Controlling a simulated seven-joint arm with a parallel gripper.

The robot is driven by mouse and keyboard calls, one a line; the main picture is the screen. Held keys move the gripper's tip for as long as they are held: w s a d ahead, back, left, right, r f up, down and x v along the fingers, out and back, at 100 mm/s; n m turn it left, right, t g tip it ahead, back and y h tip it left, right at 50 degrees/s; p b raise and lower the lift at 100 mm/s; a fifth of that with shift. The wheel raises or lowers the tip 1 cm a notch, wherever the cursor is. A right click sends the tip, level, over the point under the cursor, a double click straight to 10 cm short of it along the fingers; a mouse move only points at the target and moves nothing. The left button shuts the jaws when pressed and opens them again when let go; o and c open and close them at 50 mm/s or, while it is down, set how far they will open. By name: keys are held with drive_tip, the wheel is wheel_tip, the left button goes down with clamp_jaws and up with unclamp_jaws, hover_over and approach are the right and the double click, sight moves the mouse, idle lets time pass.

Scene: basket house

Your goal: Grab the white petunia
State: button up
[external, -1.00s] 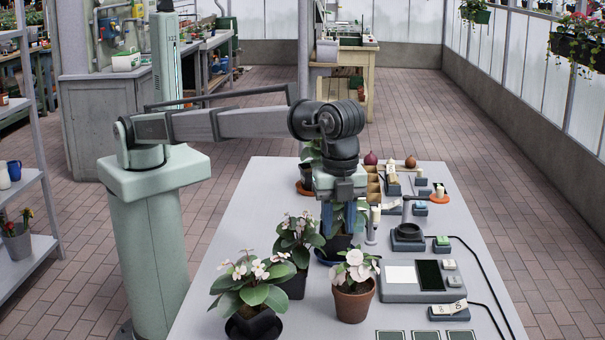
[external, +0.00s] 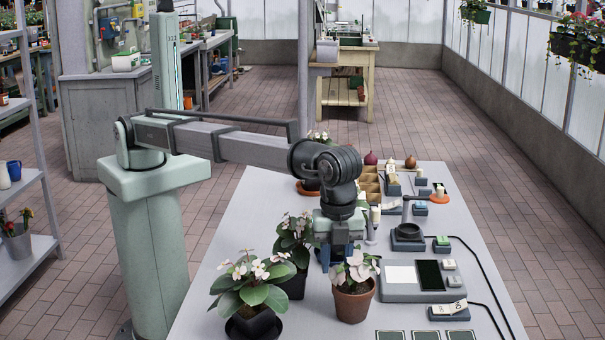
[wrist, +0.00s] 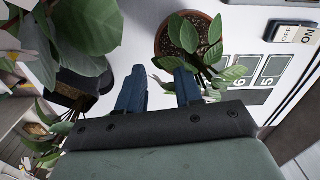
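A plant with pale whitish-pink flowers (external: 358,267), likely the white petunia, stands upright in a terracotta pot (external: 353,303) near the front of the table. The pot's rim and soil show in the wrist view (wrist: 162,40), with green leaves (wrist: 205,55) beside my right-hand finger. My gripper (external: 338,262) points down just behind and above this plant. In the wrist view its two blue fingers (wrist: 160,88) are apart with nothing clearly held between them. Some blossoms are hidden by the gripper, and I cannot tell whether a finger touches the leaves.
A larger pink-white flowering plant (external: 252,285) in a dark pot stands at front left, with another dark-potted plant (external: 294,245) close to my gripper's left. A grey device with a dark screen (external: 430,275) lies to the right. Cables run along the table's right side.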

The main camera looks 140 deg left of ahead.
sight(333, 285)
drive_tip(key=f, duration=0.5)
drive_tip(key=shift+s+d, duration=0.1)
drive_tip(key=shift+s, duration=0.1)
clamp_jaws()
idle(1.2)
